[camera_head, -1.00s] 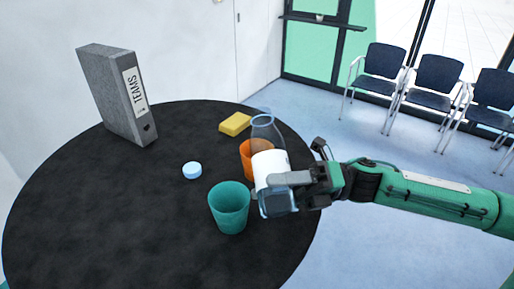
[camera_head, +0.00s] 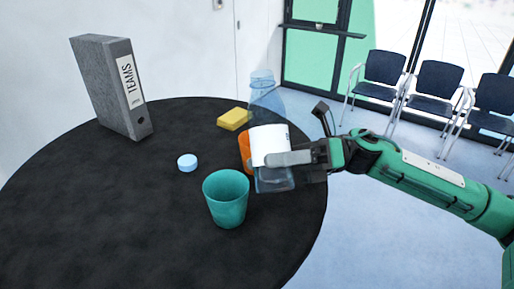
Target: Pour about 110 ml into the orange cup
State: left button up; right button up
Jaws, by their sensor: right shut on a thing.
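The orange cup (camera_head: 244,148) stands on the black round table, mostly hidden behind the bottle. A clear bluish bottle (camera_head: 266,97) with a white label is held in my right gripper (camera_head: 282,158), which is shut on it around the label. The bottle is roughly upright, its open-looking neck at the top and its base near the table's right edge; I cannot tell whether it touches the table. A teal cup (camera_head: 228,202) stands upright in front and to the left of the bottle. My left gripper is not in view.
A light blue cap (camera_head: 187,162) lies on the table (camera_head: 110,215) left of the cups. A yellow sponge (camera_head: 233,119) lies behind the orange cup. A grey binder (camera_head: 105,85) stands at the back left. The table's left and front are clear. Several chairs (camera_head: 436,88) stand beyond.

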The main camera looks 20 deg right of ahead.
aim_at(268, 140)
jog(key=n+b, duration=0.1)
jog(key=w+n+b, duration=0.1)
jog(key=n+b, duration=0.1)
jog(key=shift+r+h, duration=0.2)
jog(key=shift+h, duration=0.2)
jog(key=n+b, duration=0.2)
jog(key=w+n+h+b, duration=0.1)
jog(key=n+b, duration=0.1)
jog(key=b, duration=0.1)
jog(key=shift+w+d+g, duration=0.1)
jog(key=shift+w+g, duration=0.1)
jog(key=shift+g, duration=0.2)
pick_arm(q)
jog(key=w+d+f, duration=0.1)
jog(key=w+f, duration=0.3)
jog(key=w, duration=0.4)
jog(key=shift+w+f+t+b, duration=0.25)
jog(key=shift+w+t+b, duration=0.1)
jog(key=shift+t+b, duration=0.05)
pick_arm(e)
jog(key=shift+w+r+n, duration=0.4)
jog(key=shift+r+n, duration=0.4)
jog(key=shift+n, duration=0.1)
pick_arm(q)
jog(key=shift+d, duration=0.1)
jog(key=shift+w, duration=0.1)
